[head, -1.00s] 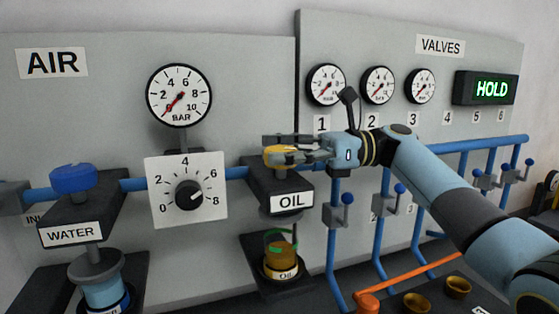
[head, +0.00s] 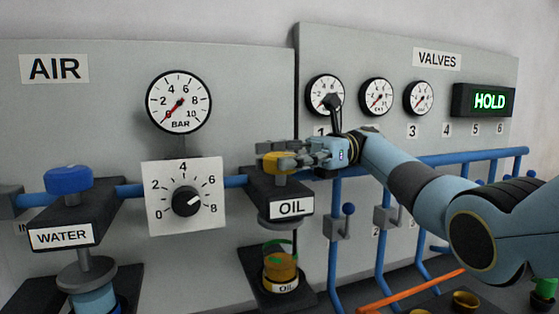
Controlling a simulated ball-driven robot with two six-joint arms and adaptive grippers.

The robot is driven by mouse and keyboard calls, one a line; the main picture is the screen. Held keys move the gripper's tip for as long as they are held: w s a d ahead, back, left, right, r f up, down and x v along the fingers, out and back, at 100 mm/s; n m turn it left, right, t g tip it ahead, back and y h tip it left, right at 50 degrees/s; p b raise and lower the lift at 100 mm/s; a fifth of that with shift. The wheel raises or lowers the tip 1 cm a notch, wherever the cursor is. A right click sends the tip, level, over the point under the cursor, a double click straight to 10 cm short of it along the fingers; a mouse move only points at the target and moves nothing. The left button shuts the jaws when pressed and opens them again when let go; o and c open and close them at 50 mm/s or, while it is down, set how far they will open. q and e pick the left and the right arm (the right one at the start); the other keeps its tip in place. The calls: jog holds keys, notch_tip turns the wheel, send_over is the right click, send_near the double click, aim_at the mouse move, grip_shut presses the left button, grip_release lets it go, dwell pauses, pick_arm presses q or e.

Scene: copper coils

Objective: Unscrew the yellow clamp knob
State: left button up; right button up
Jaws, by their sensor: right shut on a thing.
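The yellow clamp knob (head: 281,162) sits on top of the dark block labelled OIL (head: 290,208), on a short stem. My right gripper (head: 284,158) comes in from the right and is shut on the yellow knob, its fingers lying around the knob and hiding part of it. The knob stays above the block, with the stem still showing below it. My left gripper does not show in the head view.
A blue knob (head: 69,179) tops the WATER block (head: 61,236) at left. A dial (head: 186,201) and pressure gauge (head: 179,101) stand between. Below the OIL block is an amber jar (head: 281,266). Blue valve pipes (head: 334,262) and an orange bar (head: 410,291) lie to the right.

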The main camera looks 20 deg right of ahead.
aim_at(280, 154)
jog(key=o, duration=1.2)
jog(key=shift+d, duration=0.1)
notch_tip(280, 154, up, 10)
